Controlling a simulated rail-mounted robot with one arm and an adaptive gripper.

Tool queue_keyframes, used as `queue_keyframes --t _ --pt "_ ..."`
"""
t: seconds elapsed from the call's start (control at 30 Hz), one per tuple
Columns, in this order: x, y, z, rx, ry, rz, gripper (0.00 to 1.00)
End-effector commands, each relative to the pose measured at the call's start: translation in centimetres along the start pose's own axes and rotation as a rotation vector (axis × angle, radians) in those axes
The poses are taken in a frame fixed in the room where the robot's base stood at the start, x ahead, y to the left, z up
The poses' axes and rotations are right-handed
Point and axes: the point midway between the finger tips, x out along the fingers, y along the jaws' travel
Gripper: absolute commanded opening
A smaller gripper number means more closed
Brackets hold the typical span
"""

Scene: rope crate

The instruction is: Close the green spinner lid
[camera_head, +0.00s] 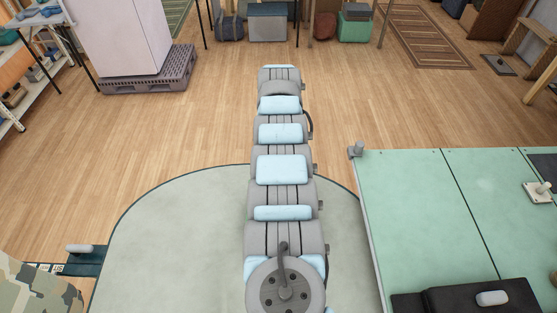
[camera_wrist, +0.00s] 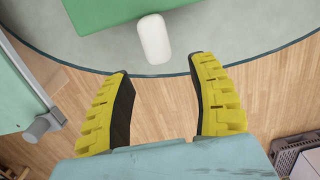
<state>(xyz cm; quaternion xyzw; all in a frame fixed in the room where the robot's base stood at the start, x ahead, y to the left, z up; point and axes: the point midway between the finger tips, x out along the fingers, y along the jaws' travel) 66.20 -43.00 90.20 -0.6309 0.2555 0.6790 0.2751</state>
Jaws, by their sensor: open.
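I cannot pick out a green spinner lid for certain in either view. My gripper (camera_wrist: 160,66) shows in the wrist view as two yellow ribbed fingers with dark inner pads. They are wide apart with nothing between them. A plain green block (camera_wrist: 105,12) shows at the top edge of the wrist view, cut off by the frame. A white rounded piece (camera_wrist: 153,40) sits at its edge, beyond the fingertips. I cannot tell what the block is. In the head view, my arm stretches away over the floor and the gripper fingers are hidden.
A mint-green panelled surface (camera_head: 405,220) stands at right, with a black box (camera_head: 460,300) on its near edge. A pale rounded mat (camera_head: 170,235) lies below my arm. A grey pallet (camera_head: 150,83) is at far left; a green container (camera_head: 355,28) is at the back. Wood floor between is clear.

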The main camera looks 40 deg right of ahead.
Motion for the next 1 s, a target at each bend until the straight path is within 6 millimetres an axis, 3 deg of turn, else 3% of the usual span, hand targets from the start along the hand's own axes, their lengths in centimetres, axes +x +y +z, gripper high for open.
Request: queue_keyframes --t 0.2,0.33,1.0 --pt "-4.4 0.0 -0.1 0.001 0.003 -0.002 0.59" --pt "-5.8 0.0 0.0 0.0 0.002 -0.001 0.59" --pt "-6.4 0.0 0.0 0.0 0.003 0.0 0.59"
